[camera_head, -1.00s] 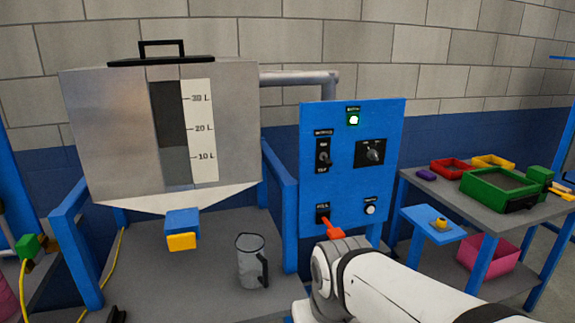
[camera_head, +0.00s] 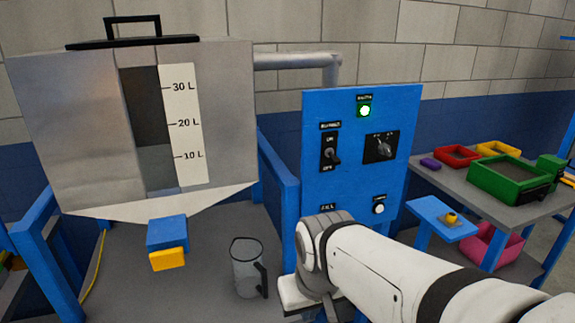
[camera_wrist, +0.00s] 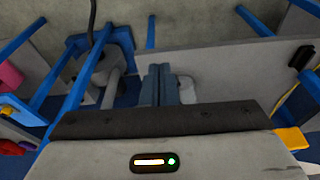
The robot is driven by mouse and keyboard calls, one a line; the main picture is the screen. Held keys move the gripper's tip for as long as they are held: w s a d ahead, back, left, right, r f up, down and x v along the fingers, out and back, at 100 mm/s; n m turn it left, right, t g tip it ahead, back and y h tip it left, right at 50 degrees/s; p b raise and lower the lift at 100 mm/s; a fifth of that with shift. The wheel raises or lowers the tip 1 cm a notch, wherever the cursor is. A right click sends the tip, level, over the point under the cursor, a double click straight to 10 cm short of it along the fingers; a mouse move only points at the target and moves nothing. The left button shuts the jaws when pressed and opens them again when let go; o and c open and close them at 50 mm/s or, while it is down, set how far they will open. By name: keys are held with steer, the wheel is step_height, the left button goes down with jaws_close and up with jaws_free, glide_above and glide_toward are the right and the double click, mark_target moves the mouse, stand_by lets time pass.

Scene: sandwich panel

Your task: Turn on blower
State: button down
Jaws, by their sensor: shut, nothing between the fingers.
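The blue control panel (camera_head: 350,205) stands right of the hopper in the head view. Its upper-left switch (camera_head: 331,153) is a black plate with a small lever and a label too blurred to read surely; the lever appears to lean down. A dark rotary selector (camera_head: 382,147) sits to its right, under a lit green lamp (camera_head: 364,110). A white button (camera_head: 379,208) is lower right. A lower-left control is mostly hidden behind my white arm. My gripper is hidden in the head view; in the wrist view its fingers (camera_wrist: 160,85) are together and empty, pointing away from the camera.
The grey hopper (camera_head: 65,130) with a litre scale stands left, above a bench. A clear jug (camera_head: 246,268) stands on that bench, close to my arm. A side table at right holds red, yellow and green trays (camera_head: 510,180). A blue shelf (camera_head: 440,222) sits before it.

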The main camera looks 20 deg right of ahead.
steer(key=shift+a, duration=0.1)
steer(key=w+a+r+m+t+y, duration=0.1)
steer(key=w+r+m+t+y, duration=0.25)
steer(key=m, duration=0.55)
steer(key=w+m+t+y, duration=0.2)
steer(key=w+m+y, duration=0.2)
steer(key=w+m, duration=0.4)
steer(key=w+d+r+m+t+h, duration=0.1)
steer(key=d+r+m+t+h, duration=0.1)
steer(key=d+m, duration=0.4)
steer(key=w+d+r+m+t+h, duration=0.1)
steer(key=w+d+m+t+h, duration=0.1)
steer(key=d+m, duration=0.4)
steer(key=w+d+r+m+t+h+p, duration=0.1)
steer(key=d+r+m+t+h, duration=0.1)
steer(key=d+m+t, duration=0.2)
steer(key=d+m, duration=0.2)
steer(key=shift+w+d+r+m+h, duration=0.15)
steer(key=shift+w+r+m+h, duration=0.15)
steer(key=shift+w+h, duration=0.1)
steer(key=shift+t, duration=0.25)
